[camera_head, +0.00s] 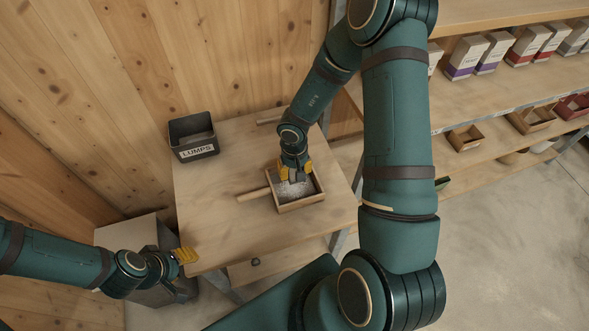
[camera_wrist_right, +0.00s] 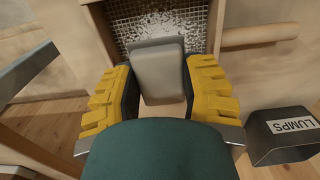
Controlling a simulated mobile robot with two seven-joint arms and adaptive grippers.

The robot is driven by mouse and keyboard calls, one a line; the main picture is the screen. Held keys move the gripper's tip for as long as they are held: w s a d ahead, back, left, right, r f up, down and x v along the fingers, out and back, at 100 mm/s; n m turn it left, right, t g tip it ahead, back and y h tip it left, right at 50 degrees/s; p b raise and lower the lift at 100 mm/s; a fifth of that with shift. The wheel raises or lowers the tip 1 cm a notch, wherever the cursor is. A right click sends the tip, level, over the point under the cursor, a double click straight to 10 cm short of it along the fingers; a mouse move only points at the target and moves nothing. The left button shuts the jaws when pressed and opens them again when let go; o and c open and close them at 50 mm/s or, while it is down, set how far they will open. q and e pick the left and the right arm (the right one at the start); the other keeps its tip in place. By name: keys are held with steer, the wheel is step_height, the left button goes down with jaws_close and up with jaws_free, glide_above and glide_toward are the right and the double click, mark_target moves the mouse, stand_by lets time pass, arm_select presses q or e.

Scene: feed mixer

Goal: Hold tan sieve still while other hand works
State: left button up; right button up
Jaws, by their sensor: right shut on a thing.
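The tan sieve (camera_head: 300,204) lies on the table, a square wooden frame with white grains on its mesh. Its handle (camera_head: 253,194) points left. In the right wrist view the sieve's mesh (camera_wrist_right: 130,33) and handle (camera_wrist_right: 258,33) show at the top. My right gripper (camera_head: 297,170) is over the sieve's far part. Its yellow fingers are shut on a light-grey block (camera_wrist_right: 158,72), which reaches over the mesh. Whether the block touches the mesh is unclear. My left gripper (camera_head: 185,256) is beside the table's front left corner, apart from the sieve; its finger gap cannot be made out.
A dark bin labelled LUMPS (camera_head: 194,138) stands at the table's back left; it also shows in the right wrist view (camera_wrist_right: 285,135). The table (camera_head: 215,225) is bare left of the sieve. Shelves (camera_head: 480,90) with bags and wooden trays are at right.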

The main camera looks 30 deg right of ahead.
arm_select(q)
step_height(320, 180, down, 3)
steer(key=shift+d+f+b, duration=0.1)
steer(key=shift+f+b, duration=0.05)
steer(key=shift+b, duration=1.05)
arm_select(e)
step_height(320, 180, down, 2)
arm_select(q)
steer(key=shift+w+f+b, duration=0.1)
steer(key=shift+f+b, duration=0.3)
steer(key=shift+f, duration=0.1)
arm_select(e)
steer(key=shift+f, duration=2.2)
step_height(320, 180, up, 5)
steer(key=p, duration=0.7)
steer(key=shift+r+p, duration=0.2)
steer(key=shift+p, duration=0.1)
steer(key=shift+r, duration=0.65)
arm_select(q)
step_height(320, 180, up, 8)
arm_select(e)
step_height(320, 180, up, 6)
glide_above(294, 188)
